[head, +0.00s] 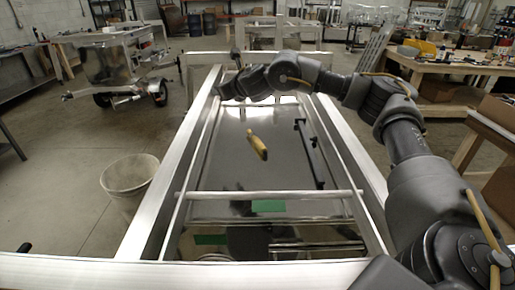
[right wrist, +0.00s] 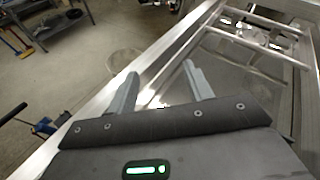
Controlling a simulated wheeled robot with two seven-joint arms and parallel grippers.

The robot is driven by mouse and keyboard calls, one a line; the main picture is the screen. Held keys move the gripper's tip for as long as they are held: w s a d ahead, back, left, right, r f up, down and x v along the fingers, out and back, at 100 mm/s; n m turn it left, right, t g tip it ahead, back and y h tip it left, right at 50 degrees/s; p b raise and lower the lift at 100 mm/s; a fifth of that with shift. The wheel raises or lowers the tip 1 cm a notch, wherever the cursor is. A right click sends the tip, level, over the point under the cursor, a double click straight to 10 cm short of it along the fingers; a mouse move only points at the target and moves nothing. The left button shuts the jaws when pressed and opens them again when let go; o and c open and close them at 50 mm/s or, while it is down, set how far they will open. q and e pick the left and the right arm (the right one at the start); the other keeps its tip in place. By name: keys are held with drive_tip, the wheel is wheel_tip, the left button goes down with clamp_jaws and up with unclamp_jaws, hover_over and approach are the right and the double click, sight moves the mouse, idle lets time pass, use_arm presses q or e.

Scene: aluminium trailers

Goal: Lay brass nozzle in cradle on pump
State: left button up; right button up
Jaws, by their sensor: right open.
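The brass nozzle (head: 257,146) lies on the dark bed inside the aluminium trailer frame, around its middle, slanting down to the right in the head view. My right arm reaches across the far part of the trailer, beyond the nozzle. My right gripper (right wrist: 164,82) is open in the right wrist view, with nothing between its two grey fingers. The nozzle does not show clearly in that view. I cannot make out the pump or its cradle in either view. My left gripper is not in view.
The trailer's side rail (head: 165,175) and crossbar (head: 270,194) border the bed. A black bar (head: 308,152) lies to the right of the nozzle. A white bucket (head: 129,180) stands on the floor at left. A workbench (head: 452,65) stands at right.

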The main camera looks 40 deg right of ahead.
drive_tip(key=s+d+f+m+g+h, duration=0.1)
drive_tip(key=s+d+f+g, duration=0.15)
drive_tip(key=d+g, duration=0.25)
drive_tip(key=m+g, duration=0.4)
drive_tip(key=g, duration=0.1)
approach(257, 138)
drive_tip(key=shift+y, duration=0.3)
drive_tip(key=x, duration=0.4)
drive_tip(key=shift+s+d+f, duration=0.2)
drive_tip(key=shift+s+d, duration=0.05)
drive_tip(key=shift+a+f, duration=0.1)
drive_tip(key=p+x, duration=0.1)
drive_tip(key=x, duration=0.1)
drive_tip(key=p+x, duration=0.1)
drive_tip(key=x, duration=0.2)
drive_tip(key=shift+w, duration=0.3)
clamp_jaws()
